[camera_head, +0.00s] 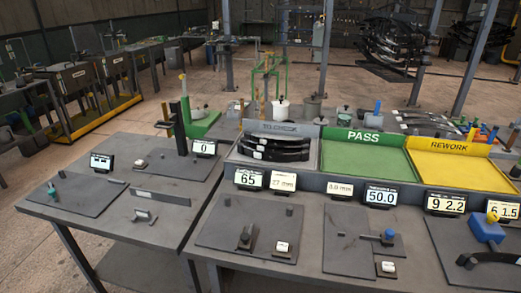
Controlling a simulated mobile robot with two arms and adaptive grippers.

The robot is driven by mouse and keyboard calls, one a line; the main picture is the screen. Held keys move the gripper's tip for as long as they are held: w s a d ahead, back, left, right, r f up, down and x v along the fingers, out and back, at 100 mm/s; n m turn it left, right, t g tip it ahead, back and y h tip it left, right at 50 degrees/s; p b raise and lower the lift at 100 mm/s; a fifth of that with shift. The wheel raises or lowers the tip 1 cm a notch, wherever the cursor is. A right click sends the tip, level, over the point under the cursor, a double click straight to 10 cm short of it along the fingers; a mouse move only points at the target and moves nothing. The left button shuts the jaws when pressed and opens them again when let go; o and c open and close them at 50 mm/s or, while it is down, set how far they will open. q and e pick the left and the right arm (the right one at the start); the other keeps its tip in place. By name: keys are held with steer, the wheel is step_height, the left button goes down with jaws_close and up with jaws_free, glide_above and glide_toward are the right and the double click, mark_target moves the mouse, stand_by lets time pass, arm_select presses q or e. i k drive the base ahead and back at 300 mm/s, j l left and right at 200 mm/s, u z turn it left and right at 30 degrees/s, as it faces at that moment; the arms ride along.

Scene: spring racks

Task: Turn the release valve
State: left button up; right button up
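Neither of my grippers is in view. No part is marked as the release valve, and I cannot tell which one it is. Small candidates are a blue knob (388,235) on a plate at the front, a blue block with a yellow knob (487,226) at the right edge, and a teal fitting (52,190) on the left table. A green upright stand (187,108) with a yellow tip is at the back of the left table.
The front table (215,225) carries several digital displays, a grey tray (233,155) of dark leaf springs, a green PASS tray (367,160) and a yellow REWORK tray (455,168). The left table (110,150) adjoins it.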

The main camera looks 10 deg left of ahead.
mark_target(492, 217)
steer(key=z, duration=1.3)
